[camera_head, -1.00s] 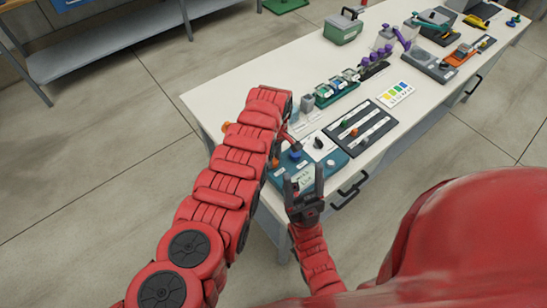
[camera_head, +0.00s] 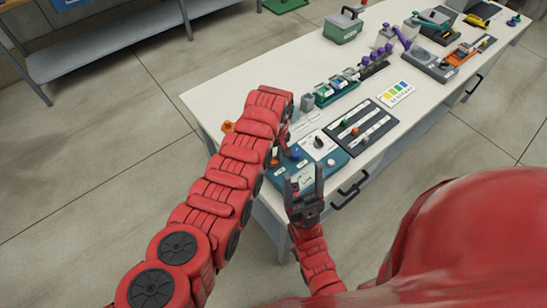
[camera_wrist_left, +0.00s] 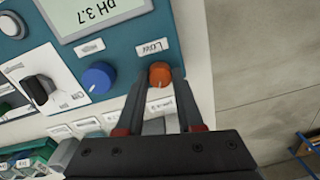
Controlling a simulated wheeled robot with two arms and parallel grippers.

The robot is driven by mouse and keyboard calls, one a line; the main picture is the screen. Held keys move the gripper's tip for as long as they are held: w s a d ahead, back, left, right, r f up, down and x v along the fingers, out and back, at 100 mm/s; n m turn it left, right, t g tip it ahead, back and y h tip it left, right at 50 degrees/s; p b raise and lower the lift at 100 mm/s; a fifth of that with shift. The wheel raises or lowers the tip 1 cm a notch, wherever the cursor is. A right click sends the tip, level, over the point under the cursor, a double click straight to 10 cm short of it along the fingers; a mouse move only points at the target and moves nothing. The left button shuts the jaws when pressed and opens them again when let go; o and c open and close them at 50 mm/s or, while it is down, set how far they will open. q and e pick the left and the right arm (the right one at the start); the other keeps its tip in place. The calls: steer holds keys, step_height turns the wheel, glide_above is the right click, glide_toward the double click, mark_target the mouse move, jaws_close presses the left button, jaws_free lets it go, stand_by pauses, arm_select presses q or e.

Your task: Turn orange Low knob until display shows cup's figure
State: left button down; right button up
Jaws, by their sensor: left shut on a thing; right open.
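The orange knob (camera_wrist_left: 160,73) sits at the corner of a teal panel (camera_wrist_left: 120,50), beside a label that appears upside down. My left gripper (camera_wrist_left: 161,84) is shut on this knob, one finger on each side. Part of the display (camera_wrist_left: 92,15) shows at the top of the left wrist view and appears to read pH 3.7, upside down and cut off. In the head view the display (camera_head: 305,180) is too small to read and partly behind my right gripper (camera_head: 304,184), which is open and empty. I cannot make out a cup with a figure.
A blue knob (camera_wrist_left: 98,77) and a black selector (camera_wrist_left: 40,90) are close to the orange knob. A dark slider board (camera_head: 362,128) lies to the right. A small orange object (camera_head: 228,127) is at the table's left edge. The table (camera_head: 245,95) is bare toward the back left.

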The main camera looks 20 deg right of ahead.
mark_target(274, 160)
arm_select(q)
steer(key=m+b, duration=0.2)
steer(key=m, duration=0.3)
steer(key=shift+m, duration=0.3)
steer(key=m+b, duration=0.1)
steer(key=m, duration=0.4)
steer(key=shift+s, duration=0.1)
stand_by(0.3)
steer(key=c, duration=0.5)
jaws_free()
steer(key=shift+c, duration=0.2)
step_height(274, 160, up, 5)
steer(key=shift+d+f+b, duration=0.1)
steer(key=shift+f+b, duration=0.05)
steer(key=shift+b, duration=0.85)
step_height(274, 160, up, 13)
steer(key=shift+s+d+b, duration=0.15)
steer(key=shift+s+b, duration=0.1)
steer(key=shift+b, duration=0.05)
